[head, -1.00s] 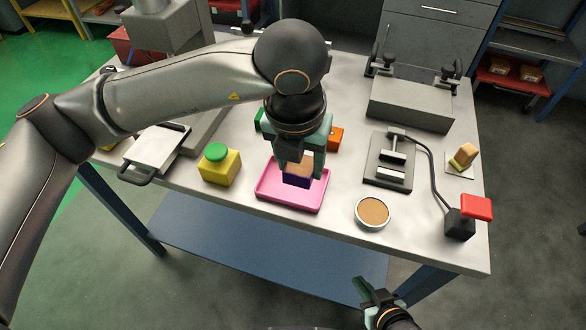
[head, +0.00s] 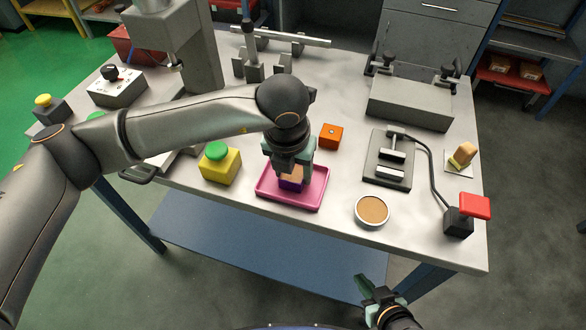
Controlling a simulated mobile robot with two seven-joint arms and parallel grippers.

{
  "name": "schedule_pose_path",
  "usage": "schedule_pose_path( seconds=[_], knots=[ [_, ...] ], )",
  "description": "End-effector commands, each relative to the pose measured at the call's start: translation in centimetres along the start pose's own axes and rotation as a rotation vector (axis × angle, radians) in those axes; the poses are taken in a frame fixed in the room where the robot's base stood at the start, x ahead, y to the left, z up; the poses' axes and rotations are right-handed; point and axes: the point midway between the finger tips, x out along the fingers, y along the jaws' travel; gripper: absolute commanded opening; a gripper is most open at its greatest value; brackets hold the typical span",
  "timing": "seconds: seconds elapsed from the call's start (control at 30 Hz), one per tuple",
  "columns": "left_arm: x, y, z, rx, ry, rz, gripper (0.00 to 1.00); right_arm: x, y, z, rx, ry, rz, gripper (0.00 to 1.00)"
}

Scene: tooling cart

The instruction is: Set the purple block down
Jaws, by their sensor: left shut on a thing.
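The purple block (head: 290,185) has a tan upper part and is held between the fingers of my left gripper (head: 290,172). It is low over the pink tray (head: 312,199), inside its outline. The fingers hide part of the block, and I cannot tell whether its underside touches the tray floor. My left gripper points down and is shut on the block. My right gripper (head: 372,287) is at the bottom, away from the table's front edge and empty as far as I see; its finger gap is unclear.
A yellow block with a green top (head: 220,163) stands left of the tray. An orange block (head: 331,136) is behind it. A round tan-filled dish (head: 372,211) is to the right, near a black clamp fixture (head: 388,160) and a red-topped switch (head: 474,207).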

Motion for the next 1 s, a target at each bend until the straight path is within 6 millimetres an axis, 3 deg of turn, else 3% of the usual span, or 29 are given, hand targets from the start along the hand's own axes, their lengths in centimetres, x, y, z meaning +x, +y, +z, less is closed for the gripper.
schedule_pose_path(
  seconds=[0.1,0.13,0.37,0.77,1.0],
  knots=[
    [0.5,0.0,-0.1,0.000,-0.001,-0.001,0.01,0.4,0.0,0.6,0.001,-0.005,0.000,0.00],
    [0.3,0.0,-0.1,0.000,-0.001,0.000,0.59,0.3,0.0,0.5,0.001,-0.007,-0.001,0.00],
    [0.2,0.0,-0.1,0.000,0.000,0.000,0.85,0.2,-0.1,0.5,0.001,-0.010,-0.003,0.00],
    [-0.5,0.0,0.1,0.000,-0.001,-0.001,0.87,-0.2,-0.3,-0.2,0.001,-0.001,-0.005,0.00],
    [-5.2,0.0,0.1,0.001,-0.006,0.000,0.87,0.0,-0.1,-0.1,0.000,0.003,-0.003,0.00]
  ],
)
